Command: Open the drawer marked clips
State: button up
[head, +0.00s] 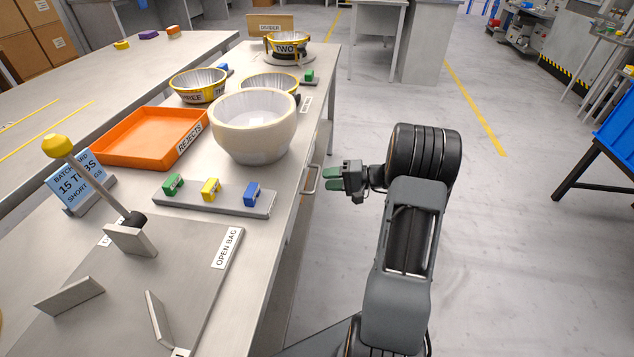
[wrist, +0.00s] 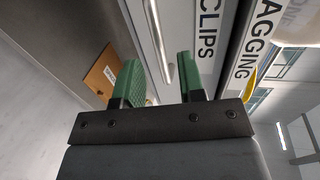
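The drawer marked CLIPS shows in the wrist view as a grey front (wrist: 180,22) with a white CLIPS label (wrist: 208,30). Its pale bar handle (wrist: 157,38) appears between my two green fingers in that view. In the head view the handle (head: 311,180) sticks out from the bench's right side, below the top. My gripper (head: 328,178) is open, pointing left at the handle, with a small gap between fingertips and bar. The fingers (wrist: 147,62) are spread wide and hold nothing. Most of the drawer front is hidden in the head view.
A BAGGING label (wrist: 256,45) is on the bench edge beside the drawer. The bench top carries a cream bowl (head: 253,140), an orange rejects tray (head: 130,155), and a strip with coloured clips (head: 225,202). The floor right of the bench is clear around my arm.

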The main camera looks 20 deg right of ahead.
aim_at(317, 178)
jog(key=shift+b+x, duration=0.35)
jog(key=shift+x, duration=1.85)
grip_shut()
